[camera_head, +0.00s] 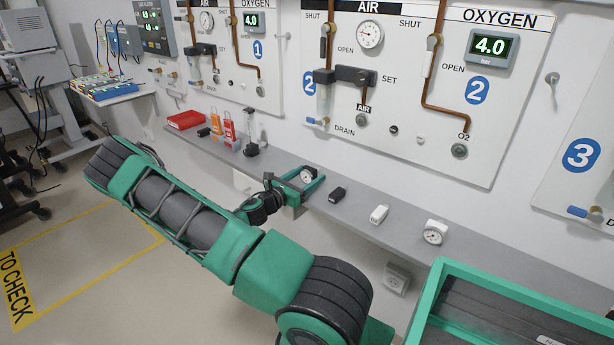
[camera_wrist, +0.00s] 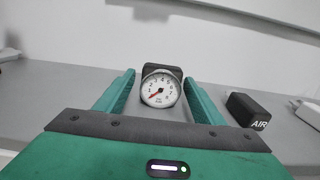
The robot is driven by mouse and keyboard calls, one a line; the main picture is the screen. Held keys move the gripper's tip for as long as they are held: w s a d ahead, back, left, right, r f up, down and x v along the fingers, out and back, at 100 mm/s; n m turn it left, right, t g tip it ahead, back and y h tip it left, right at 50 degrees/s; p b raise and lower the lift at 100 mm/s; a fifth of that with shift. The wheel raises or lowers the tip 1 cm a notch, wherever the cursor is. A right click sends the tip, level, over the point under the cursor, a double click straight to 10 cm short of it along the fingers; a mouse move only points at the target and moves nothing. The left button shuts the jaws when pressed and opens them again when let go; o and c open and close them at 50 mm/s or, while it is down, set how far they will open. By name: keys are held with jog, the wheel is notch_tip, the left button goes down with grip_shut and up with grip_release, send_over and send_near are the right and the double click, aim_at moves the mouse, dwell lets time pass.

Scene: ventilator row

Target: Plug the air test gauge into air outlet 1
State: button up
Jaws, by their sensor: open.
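A dark-bodied gauge with a white round dial (camera_wrist: 159,89) stands on the grey shelf, between my gripper's two green fingers in the wrist view. It also shows in the head view (camera_head: 307,175). My gripper (camera_head: 302,184) is open around the gauge, with a visible gap on each side; its fingers also show in the wrist view (camera_wrist: 160,92). A round metal outlet (camera_head: 216,79), at the end of the left copper pipe on the panel marked 1, appears to be air outlet 1. It is small and its label is not readable.
Left are orange items (camera_head: 222,128) and a red tray (camera_head: 186,119). Panel 2 has its own AIR outlet (camera_head: 362,120).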

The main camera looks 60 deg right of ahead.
jog(key=shift+d, duration=0.4)
dwell(0.3)
jog(key=shift+s, duration=0.1)
jog(key=c, duration=1.4)
jog(key=shift+r, duration=0.1)
jog(key=shift+r, duration=0.1)
jog(key=shift+r, duration=0.75)
jog(key=shift+a, duration=0.15)
